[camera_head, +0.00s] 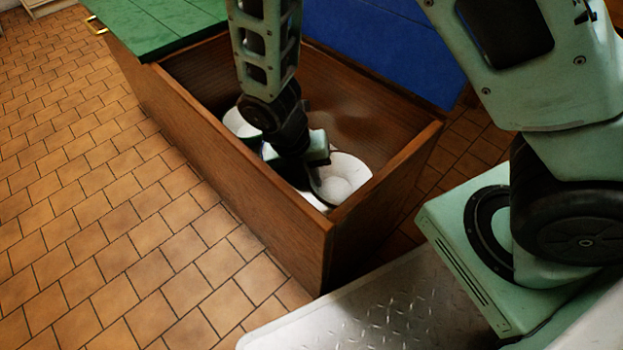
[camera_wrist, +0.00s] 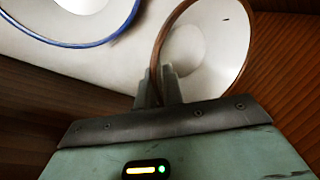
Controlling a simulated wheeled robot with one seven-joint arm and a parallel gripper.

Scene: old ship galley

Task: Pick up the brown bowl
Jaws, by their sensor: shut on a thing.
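The brown bowl (camera_wrist: 205,45) has a brown rim and a white inside; it shows in the wrist view at the upper middle. In the head view it appears as the white bowl (camera_head: 343,180) at the near right end inside the wooden drawer. My gripper (camera_head: 313,178) reaches down into the drawer. In the wrist view its two fingers (camera_wrist: 160,86) are shut on the bowl's near left rim. The fingertips are partly hidden in the head view. I cannot tell whether the bowl touches the drawer floor.
A blue-rimmed white bowl (camera_wrist: 85,12) lies left of the brown one in the wrist view. Another white bowl (camera_head: 238,122) shows farther back in the head view. The drawer's wooden walls (camera_head: 235,180) stand close around. Tiled floor (camera_head: 70,215) is clear to the left.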

